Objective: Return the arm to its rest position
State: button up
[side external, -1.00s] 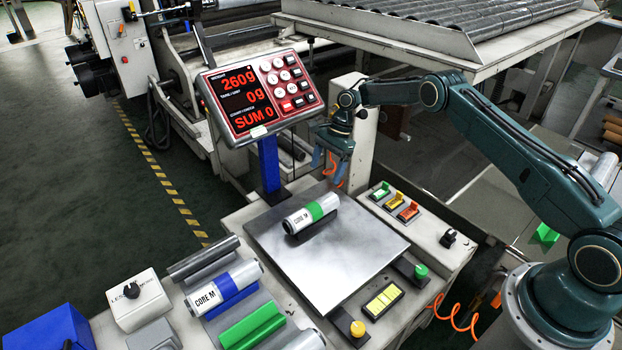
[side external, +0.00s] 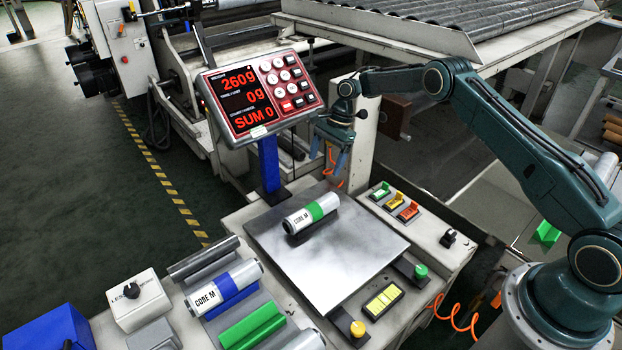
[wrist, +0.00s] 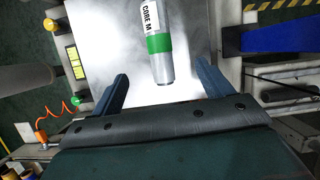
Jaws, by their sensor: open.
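My gripper (side external: 331,158) is open and empty, in the air above the back right part of the scale's steel plate (side external: 330,270). A core with a green band, labelled CORE M (side external: 311,214), lies on the plate, apart from my gripper. In the wrist view the two fingers of my gripper (wrist: 160,92) are spread wide. The core (wrist: 158,45) shows ahead of the fingers, with nothing held between them. The scale display (side external: 262,97) reads 260g, 0g and SUM 0.
Coloured switches (side external: 394,201) sit right of the plate. A roller table (side external: 440,30) stands behind my arm. A blue display post (side external: 269,165) stands close left of my gripper.

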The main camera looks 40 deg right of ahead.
jog(key=s+a+r+n+t+h, duration=0.15)
jog(key=s+r+n, duration=0.25)
jog(key=s+r, duration=0.75)
jog(key=s+a+r+n+t+h, duration=0.1)
jog(key=s+a+r+n, duration=0.3)
jog(key=r, duration=1.5)
jog(key=s+r+n+t, duration=0.1)
jog(key=s+r+n, duration=0.15)
jog(key=s, duration=0.45)
jog(key=s+r+n+t, duration=0.1)
jog(key=s+r+n, duration=0.15)
jog(key=s, duration=0.55)
jog(key=s+d+f+n+t+h, duration=0.1)
jog(key=s+f+n, duration=0.3)
jog(key=s, duration=0.9)
jog(key=shift+s+f+h, duration=0.15)
jog(key=shift+f+h, duration=0.05)
jog(key=shift+h, duration=0.25)
